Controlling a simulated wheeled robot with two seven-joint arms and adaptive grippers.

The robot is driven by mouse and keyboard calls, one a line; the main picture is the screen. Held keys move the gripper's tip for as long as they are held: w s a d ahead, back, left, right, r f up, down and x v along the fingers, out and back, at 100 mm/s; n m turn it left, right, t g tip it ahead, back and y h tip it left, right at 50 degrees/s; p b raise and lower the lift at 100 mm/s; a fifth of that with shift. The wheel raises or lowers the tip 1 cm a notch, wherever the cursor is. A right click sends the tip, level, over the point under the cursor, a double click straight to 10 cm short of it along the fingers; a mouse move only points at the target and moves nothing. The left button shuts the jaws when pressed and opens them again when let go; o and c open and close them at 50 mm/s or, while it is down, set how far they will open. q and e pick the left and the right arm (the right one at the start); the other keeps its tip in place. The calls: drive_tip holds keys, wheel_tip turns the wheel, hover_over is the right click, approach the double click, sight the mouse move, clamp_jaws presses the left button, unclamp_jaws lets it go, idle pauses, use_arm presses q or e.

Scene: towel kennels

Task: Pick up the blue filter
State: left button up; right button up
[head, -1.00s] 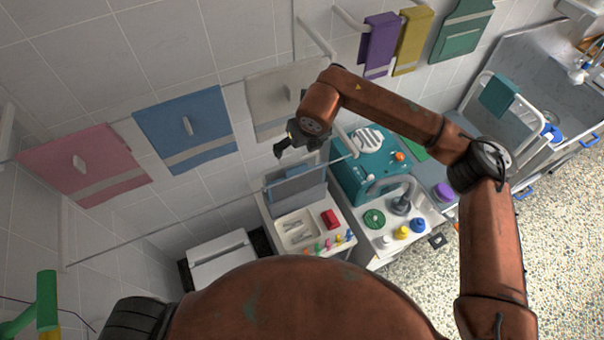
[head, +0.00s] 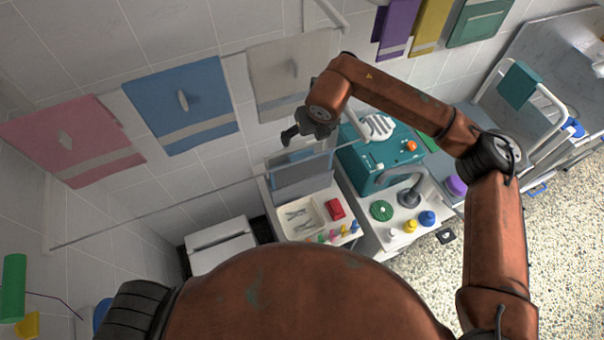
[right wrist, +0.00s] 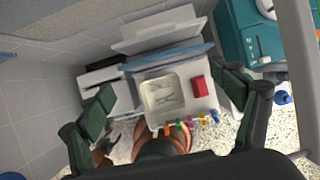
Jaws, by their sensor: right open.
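A flat grey-blue panel with a blue edge (head: 300,172) stands upright at the back of a white cart (head: 285,208). It looks like the blue filter, but I cannot be sure. In the right wrist view a blue-edged panel (right wrist: 170,58) shows behind the tray, with pale panels beyond it. My right gripper (head: 290,136) is above the panel, near the wall, apart from it. In the right wrist view its dark fingers (right wrist: 168,84) are spread wide with nothing between them.
The cart holds a cream tray (head: 316,215) and a red block (head: 335,208). A teal machine (head: 378,150) stands to its right. Pink (head: 75,150), blue (head: 165,90) and beige (head: 262,100) towels hang on the wall. A white bin (head: 220,245) stands left of the cart.

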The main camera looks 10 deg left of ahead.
wheel_tip(320, 180, down, 3)
drive_tip(key=b, duration=0.2)
hover_over(302, 153)
drive_tip(key=s+d, duration=0.1)
drive_tip(key=s, duration=0.1)
wheel_tip(302, 153, down, 7)
drive_tip(key=shift+d+p+x, duration=0.2)
drive_tip(key=shift+p+x, duration=1)
drive_tip(key=shift+x, duration=1.6)
use_arm(q)
drive_tip(key=shift+f, duration=0.35)
use_arm(e)
drive_tip(key=shift+s, duration=0.15)
drive_tip(key=shift+c, duration=0.4)
drive_tip(key=c, duration=1.6)
